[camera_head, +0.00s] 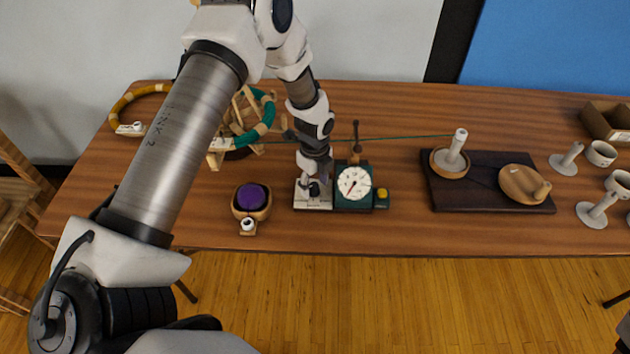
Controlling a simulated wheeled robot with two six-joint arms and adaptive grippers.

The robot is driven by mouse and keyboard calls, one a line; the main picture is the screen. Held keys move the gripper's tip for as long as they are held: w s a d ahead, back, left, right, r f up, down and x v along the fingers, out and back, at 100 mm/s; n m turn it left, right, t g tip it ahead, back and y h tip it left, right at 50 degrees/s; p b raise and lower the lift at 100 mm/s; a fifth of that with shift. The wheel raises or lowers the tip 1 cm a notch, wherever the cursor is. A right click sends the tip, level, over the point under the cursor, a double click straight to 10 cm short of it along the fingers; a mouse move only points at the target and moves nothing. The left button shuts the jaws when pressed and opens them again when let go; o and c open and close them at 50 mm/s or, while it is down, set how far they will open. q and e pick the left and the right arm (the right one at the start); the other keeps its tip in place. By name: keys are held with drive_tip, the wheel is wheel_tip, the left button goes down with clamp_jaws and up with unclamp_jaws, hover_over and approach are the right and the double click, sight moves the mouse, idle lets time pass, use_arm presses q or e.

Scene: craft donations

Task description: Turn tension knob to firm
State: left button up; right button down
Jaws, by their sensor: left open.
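A dark green device with a round white dial (354,184) stands near the table's front edge. The dial has a red needle. A pale plate (313,206) adjoins its left side, with a small dark part on it that looks like the tension knob (314,189). My left gripper (316,182) is open and points down over this plate. It partly hides the knob, and I cannot tell whether the fingers touch it. The knob's setting is too small to read. My right gripper is not in view.
A yellow button (382,194) sits on the device's right side. A wooden holder with a purple ball (252,197) stands to the left. A green thread (400,138) runs to a spindle on a dark board (480,203). Bare table lies between device and board.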

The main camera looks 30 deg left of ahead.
use_arm(q)
drive_tip(key=shift+s+r, duration=0.2)
drive_tip(key=shift+r, duration=0.05)
drive_tip(key=shift+s+r, duration=0.15)
drive_tip(key=shift+s, duration=0.05)
drive_tip(key=c, duration=0.5)
clamp_jaws()
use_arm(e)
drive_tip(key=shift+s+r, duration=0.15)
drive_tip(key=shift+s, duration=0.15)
